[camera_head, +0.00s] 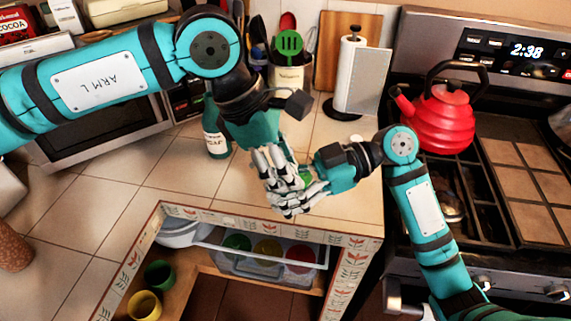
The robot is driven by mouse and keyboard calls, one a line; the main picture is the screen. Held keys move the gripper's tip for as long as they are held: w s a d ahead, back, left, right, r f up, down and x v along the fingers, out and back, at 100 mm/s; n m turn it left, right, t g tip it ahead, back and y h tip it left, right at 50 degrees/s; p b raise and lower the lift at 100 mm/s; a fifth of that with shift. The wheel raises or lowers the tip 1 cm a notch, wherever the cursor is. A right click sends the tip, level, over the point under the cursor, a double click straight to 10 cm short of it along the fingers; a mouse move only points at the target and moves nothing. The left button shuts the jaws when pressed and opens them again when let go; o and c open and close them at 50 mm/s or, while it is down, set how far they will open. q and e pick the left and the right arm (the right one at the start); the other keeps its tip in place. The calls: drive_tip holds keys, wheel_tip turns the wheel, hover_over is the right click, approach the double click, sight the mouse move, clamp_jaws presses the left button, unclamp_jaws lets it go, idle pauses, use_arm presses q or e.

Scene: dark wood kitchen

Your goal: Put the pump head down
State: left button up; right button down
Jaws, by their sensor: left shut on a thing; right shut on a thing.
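My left gripper (268,168) comes down from the upper left, its pale fingers curled shut above the tiled counter's front corner. My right gripper (296,200) comes from the right, and its fingers are curled shut just below and against the left one's. A small green thing (305,174) shows between the two hands; most of it is hidden by the fingers. I cannot make out the pump head's shape or tell which hand holds it. A dark green bottle with a pale label (215,136) stands on the counter left of my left gripper, partly covered by my arm.
A utensil crock (290,84), a paper towel roll (357,75) and a wooden board (340,38) stand at the back. A red kettle (440,115) sits on the stove at right. An open shelf below holds colored cups (145,304). The counter at left center is bare.

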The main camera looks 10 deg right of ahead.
drive_tip(key=c, duration=0.6)
unclamp_jaws()
drive_tip(key=shift+c, duration=0.2)
drive_tip(key=shift+d, duration=0.1)
